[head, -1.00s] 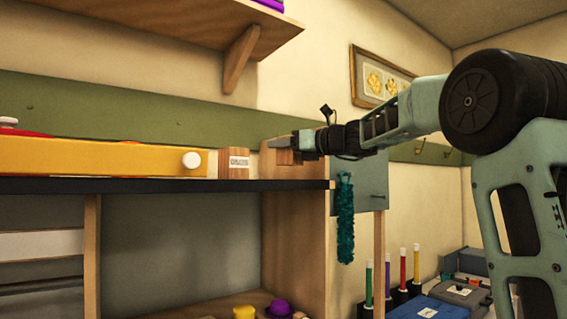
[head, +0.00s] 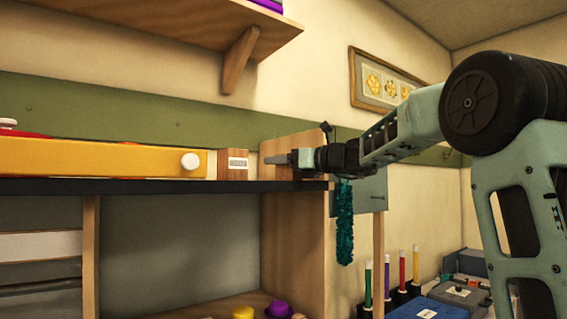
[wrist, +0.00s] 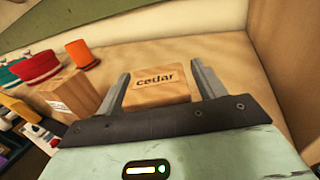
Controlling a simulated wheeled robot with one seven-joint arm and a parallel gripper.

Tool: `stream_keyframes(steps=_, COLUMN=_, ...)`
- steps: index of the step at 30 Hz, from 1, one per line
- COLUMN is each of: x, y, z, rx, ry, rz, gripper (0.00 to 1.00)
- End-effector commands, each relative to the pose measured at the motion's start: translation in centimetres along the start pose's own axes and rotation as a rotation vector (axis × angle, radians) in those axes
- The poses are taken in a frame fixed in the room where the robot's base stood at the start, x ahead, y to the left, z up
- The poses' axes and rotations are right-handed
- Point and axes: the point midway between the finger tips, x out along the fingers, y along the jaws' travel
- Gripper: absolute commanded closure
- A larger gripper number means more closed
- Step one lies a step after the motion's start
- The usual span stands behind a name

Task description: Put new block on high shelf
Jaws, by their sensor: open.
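A light wooden block marked "cedar" (wrist: 156,90) lies on the wooden top of the cabinet, between the two spread fingers of my gripper (wrist: 160,72) in the wrist view. The gripper is open, a finger on each side of the block. In the head view my gripper (head: 277,159) is low over the right end of the cabinet top and mostly hides that block. A second wooden block with a white label (head: 236,164) stands to its left; it also shows in the wrist view (wrist: 68,94). The high shelf (head: 160,18) is at upper left.
A wooden end panel (head: 300,142) closes the cabinet's right side. A bracket (head: 238,62) hangs under the high shelf. An orange cup (wrist: 80,55) and red container (wrist: 36,66) stand farther left.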

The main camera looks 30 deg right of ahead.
Motion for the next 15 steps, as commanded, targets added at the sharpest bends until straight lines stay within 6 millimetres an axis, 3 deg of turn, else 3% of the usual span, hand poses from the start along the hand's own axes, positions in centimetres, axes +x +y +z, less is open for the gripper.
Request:
stream_keyframes(steps=5, x=-0.9, y=-0.1, z=0.0, rx=-0.002, ry=-0.001, rz=-0.003, gripper=0.31)
stream_keyframes(steps=15, x=-7.8, y=-0.1, z=-0.2, rx=-0.003, ry=0.0, rz=-0.004, gripper=0.31)
